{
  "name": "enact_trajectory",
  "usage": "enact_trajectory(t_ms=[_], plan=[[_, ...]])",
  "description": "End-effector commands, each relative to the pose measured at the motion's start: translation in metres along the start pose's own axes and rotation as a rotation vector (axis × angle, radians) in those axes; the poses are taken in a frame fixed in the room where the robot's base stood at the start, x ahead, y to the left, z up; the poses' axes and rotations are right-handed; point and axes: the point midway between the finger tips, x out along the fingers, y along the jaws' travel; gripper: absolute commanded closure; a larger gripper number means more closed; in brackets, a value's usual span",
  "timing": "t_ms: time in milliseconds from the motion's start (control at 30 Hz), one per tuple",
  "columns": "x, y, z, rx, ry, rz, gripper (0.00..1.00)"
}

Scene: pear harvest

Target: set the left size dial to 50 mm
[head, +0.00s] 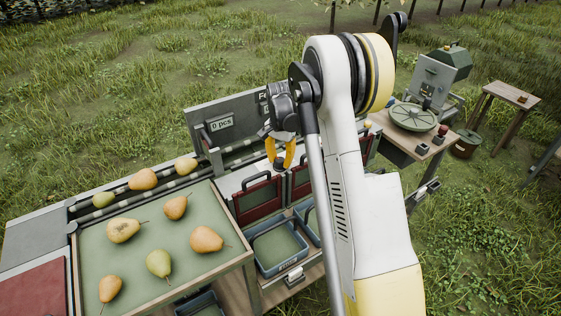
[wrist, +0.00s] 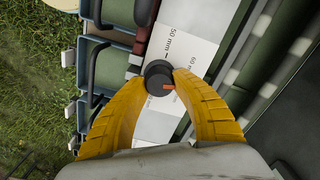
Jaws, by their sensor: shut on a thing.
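In the wrist view a dark round dial (wrist: 157,76) with an orange pointer mark stands on a white scale plate (wrist: 178,45). The plate reads "50 mm" near the top and, further right, what looks like "60 mm". The orange mark lies on the right side of the dial, turned away from the 50 mm label. My gripper (wrist: 160,82) has its two yellow fingers shut on the dial, one on each side. In the head view my gripper (head: 280,160) points down at the white panel behind the red-framed gates; the dial is mostly hidden there.
A green sorting tray (head: 130,245) with several pears is at the left. More pears lie on the conveyor (head: 112,197) behind it. A red-framed gate (head: 257,197) and a blue-grey bin (head: 275,247) stand close to my gripper. A sign (head: 222,124) reads "0 pcs".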

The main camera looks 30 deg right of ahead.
Motion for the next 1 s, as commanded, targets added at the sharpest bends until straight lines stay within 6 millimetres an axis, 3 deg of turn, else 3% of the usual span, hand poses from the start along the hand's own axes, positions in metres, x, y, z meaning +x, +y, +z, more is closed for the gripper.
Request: enact_trajectory(t_ms=[1000], plan=[[0.0009, -0.0024, 0.002, -0.96, -0.001, 0.001, 0.99]])
